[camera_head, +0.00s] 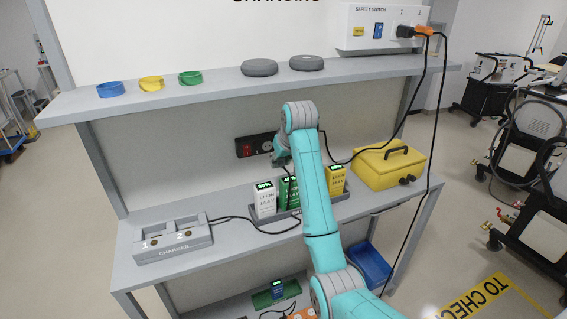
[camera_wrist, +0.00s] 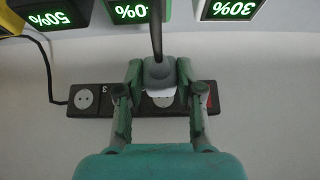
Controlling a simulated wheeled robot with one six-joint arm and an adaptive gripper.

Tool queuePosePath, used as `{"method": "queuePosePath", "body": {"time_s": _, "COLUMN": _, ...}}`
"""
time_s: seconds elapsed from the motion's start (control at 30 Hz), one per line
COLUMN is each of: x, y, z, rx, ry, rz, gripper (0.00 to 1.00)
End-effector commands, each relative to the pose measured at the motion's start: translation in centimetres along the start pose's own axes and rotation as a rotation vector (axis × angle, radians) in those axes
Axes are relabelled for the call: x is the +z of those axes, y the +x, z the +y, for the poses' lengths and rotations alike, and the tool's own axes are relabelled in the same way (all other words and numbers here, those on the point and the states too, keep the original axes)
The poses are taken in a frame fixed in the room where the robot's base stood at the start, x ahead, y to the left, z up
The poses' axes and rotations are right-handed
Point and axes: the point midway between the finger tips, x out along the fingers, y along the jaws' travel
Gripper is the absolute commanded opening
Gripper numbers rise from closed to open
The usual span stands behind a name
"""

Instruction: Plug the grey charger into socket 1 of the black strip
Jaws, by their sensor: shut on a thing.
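The grey charger (camera_head: 160,252) with two bays lies on the left of the bench, and its dark cable runs right along the bench. The black strip (camera_head: 241,147) is on the back panel, with a red switch at its left end; it also shows inverted in the wrist view (camera_wrist: 76,111). My gripper (camera_head: 279,161) is at the strip, its fingers (camera_wrist: 158,82) shut on a pale grey plug (camera_wrist: 159,75) with a dark cable.
White (camera_head: 265,198), green and yellow (camera_head: 337,180) battery packs stand below the strip. A yellow case (camera_head: 388,168) sits on the right. The upper shelf (camera_head: 215,82) holds tape rolls and grey discs. A black cable hangs from the orange plug (camera_head: 425,31) at the safety switch.

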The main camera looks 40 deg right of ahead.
Motion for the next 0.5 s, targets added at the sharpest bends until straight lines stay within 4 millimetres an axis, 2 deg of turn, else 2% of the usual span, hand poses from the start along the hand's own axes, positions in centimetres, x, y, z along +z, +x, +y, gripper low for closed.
{"method": "queuePosePath", "body": {"time_s": 0.5, "x": -2.7, "y": 1.6, "z": 0.0, "rx": 0.0, "ry": 0.0, "rz": 0.0, "gripper": 0.0}}
